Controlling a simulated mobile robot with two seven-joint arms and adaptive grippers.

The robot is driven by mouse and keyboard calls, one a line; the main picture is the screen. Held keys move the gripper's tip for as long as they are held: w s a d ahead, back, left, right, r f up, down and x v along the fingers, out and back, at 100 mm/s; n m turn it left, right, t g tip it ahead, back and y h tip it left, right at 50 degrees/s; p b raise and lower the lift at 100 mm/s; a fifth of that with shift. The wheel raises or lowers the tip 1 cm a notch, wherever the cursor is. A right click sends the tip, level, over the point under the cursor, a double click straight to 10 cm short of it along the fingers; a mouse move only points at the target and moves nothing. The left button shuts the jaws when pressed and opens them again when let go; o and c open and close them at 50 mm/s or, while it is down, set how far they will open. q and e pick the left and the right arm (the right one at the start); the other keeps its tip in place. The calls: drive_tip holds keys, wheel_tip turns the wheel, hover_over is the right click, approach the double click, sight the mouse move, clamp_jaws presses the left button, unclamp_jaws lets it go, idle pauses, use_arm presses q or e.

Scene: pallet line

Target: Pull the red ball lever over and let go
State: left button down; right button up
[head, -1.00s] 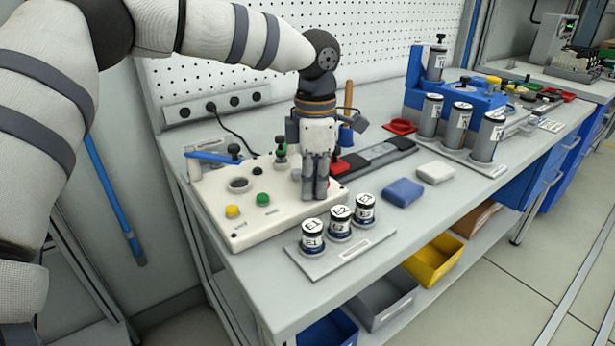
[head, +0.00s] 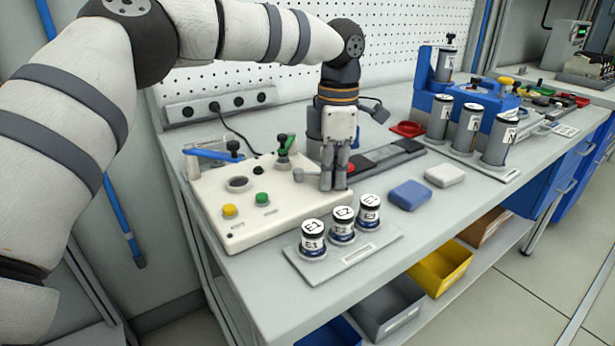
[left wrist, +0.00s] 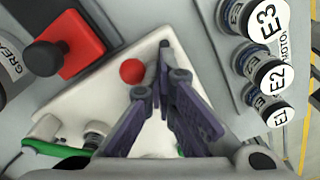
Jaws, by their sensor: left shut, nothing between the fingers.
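The red ball (left wrist: 132,71) of the lever shows in the left wrist view, over the white control box (left wrist: 105,98). In the head view I cannot make the ball out; my gripper seems to hide it. My left gripper (head: 333,187) points down over the right end of the control box (head: 215,205). Its fingers are shut and empty. In the left wrist view the fingertips (left wrist: 164,50) lie close to the right of the ball; I cannot tell whether they touch it. My right gripper is not in view.
Jars E1 to E3 (head: 342,224) stand in a holder just in front of the box. A red block with a dark knob (left wrist: 75,42) is near the ball. Blue (head: 409,194) and white (head: 445,175) blocks lie to the right. A green-handled clamp (head: 284,150) stands behind.

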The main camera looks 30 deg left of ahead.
use_arm(q)
drive_tip(key=r, duration=0.2)
drive_tip(key=w+r+p, duration=0.1)
drive_tip(key=r, duration=0.2)
drive_tip(key=shift+w+a, duration=0.15)
drive_tip(key=shift+w, duration=0.05)
drive_tip(key=shift+w+a+r, duration=0.1)
drive_tip(key=shift+r, duration=0.55)
drive_tip(key=shift+s, duration=0.2)
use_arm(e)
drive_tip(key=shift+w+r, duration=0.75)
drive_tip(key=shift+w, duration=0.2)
use_arm(q)
drive_tip(key=shift+f, duration=0.1)
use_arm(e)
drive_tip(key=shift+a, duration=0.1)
